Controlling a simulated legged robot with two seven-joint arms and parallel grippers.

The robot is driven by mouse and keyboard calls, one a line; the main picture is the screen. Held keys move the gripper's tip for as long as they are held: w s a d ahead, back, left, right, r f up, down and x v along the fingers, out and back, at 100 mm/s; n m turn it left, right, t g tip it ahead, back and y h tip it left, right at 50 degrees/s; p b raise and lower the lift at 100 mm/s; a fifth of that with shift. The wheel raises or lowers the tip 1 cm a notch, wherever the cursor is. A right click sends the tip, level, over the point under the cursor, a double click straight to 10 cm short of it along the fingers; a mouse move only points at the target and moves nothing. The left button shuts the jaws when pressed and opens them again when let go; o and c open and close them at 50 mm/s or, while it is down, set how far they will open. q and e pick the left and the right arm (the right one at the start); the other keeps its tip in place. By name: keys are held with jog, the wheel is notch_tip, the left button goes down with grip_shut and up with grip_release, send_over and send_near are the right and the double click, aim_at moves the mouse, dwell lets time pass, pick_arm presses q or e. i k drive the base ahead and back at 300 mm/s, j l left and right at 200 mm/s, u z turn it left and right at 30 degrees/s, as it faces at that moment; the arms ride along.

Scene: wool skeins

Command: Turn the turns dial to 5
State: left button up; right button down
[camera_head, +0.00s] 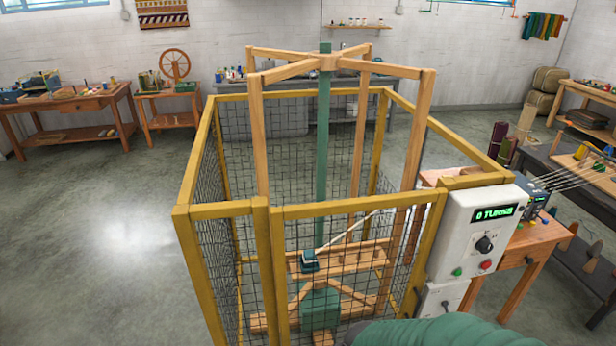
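The turns dial (484,244) is a black knob on the front of a white control box (452,234). The box is mounted at the right front corner of the yellow cage. Small marks surround the dial, too small to read, and I cannot tell which one it points to. The lit green display (494,213) above it reads "0 TURNS". A green button (457,272) and a red button (485,265) sit below the dial. Neither of my grippers shows in the head view, and no gripper touches the dial.
The yellow mesh cage (223,209) encloses a wooden skein winder (323,150) with a green post. A wooden table (540,240) stands right of the box. Benches line the walls. The floor at left is clear.

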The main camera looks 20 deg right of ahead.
aim_at(484, 245)
jog(key=z, duration=1.8)
jog(key=i+l+u, duration=0.1)
jog(key=i+l, duration=0.15)
jog(key=i+l+u, duration=0.15)
jog(key=l, duration=0.35)
jog(key=i, duration=0.1)
